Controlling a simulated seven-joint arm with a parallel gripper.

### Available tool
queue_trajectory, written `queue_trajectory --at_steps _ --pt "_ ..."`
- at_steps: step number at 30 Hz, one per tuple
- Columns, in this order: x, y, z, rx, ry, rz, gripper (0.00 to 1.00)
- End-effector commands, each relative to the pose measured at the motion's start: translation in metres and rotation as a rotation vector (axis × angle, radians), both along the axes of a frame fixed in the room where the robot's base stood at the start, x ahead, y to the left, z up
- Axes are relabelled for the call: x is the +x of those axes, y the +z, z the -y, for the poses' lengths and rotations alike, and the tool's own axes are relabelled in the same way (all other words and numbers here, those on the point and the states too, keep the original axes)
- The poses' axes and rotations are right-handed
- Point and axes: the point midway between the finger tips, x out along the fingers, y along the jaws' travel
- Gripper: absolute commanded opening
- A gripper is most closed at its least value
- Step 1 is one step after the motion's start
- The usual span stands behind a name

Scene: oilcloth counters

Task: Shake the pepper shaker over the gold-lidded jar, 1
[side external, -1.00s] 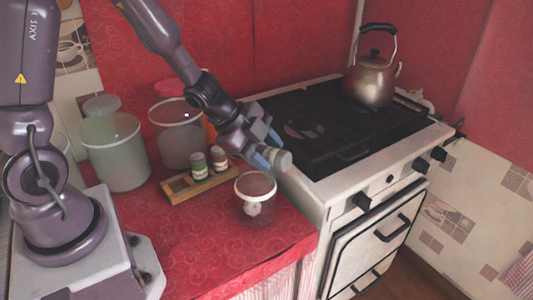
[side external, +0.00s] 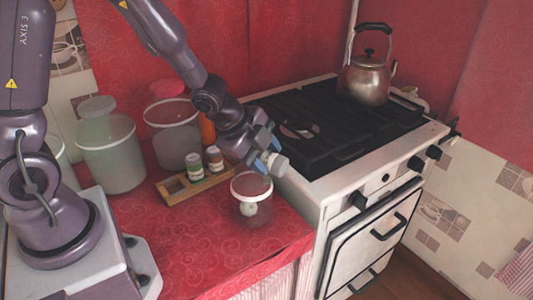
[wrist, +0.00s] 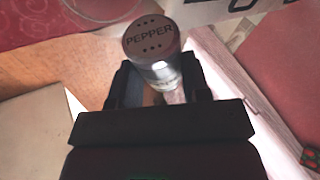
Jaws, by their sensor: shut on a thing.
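My gripper (side external: 269,154) is shut on the pepper shaker (side external: 277,165) and holds it tilted in the air, just above and to the right of a small glass jar (side external: 253,214). The jar stands on the red counter with a pale rim or lid and something whitish inside; I cannot make out a gold lid. In the wrist view the shaker's grey cap, marked PEPPER, (wrist: 150,40) points away between the fingers of my gripper (wrist: 160,85). A round jar edge (wrist: 102,10) shows at the upper left there.
A wooden rack (side external: 172,190) with two small shakers (side external: 194,167) stands left of the jar. Big canisters (side external: 110,160) stand behind it. The stove (side external: 320,180) is close on the right, with a kettle (side external: 367,80) at its back. The counter's front is clear.

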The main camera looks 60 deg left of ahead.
Motion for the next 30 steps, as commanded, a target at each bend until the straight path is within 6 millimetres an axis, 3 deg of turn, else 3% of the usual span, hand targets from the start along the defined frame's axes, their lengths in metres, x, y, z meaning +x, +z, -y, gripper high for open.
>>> queue_trajectory --at_steps 12,21,30 --pt "-0.001 -0.005 0.001 0.141 -0.023 -0.053 0.02" --pt "0.000 -0.019 0.003 0.437 -0.020 -0.180 0.02" --pt "-0.001 0.011 -0.002 0.719 -0.016 -0.299 0.02"
